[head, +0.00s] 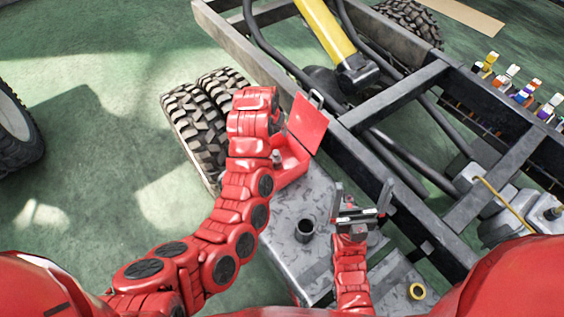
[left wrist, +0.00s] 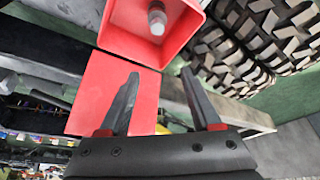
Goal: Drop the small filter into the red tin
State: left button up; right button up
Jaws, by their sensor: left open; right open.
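The red tin (head: 292,164) stands at the far end of the metal bench with its lid (head: 307,123) raised. A small grey cylinder (head: 277,157), which looks like the small filter, shows at the tin. In the left wrist view the cylinder (left wrist: 157,20) appears within the walls of the red tin (left wrist: 183,12). My left gripper (left wrist: 160,76) is open and empty, with its fingers apart from the cylinder; the arm hides it in the head view. My right gripper (head: 362,194) is open over the bench, right of a dark cylinder.
The dark open cylinder (head: 304,231) stands on the metal bench (head: 285,220). The chassis frame (head: 395,97) runs along the right, and large tyres (head: 204,125) stand left of the tin.

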pick_arm(q)
jog(key=p+v, duration=0.4)
jog(key=v, duration=1.3)
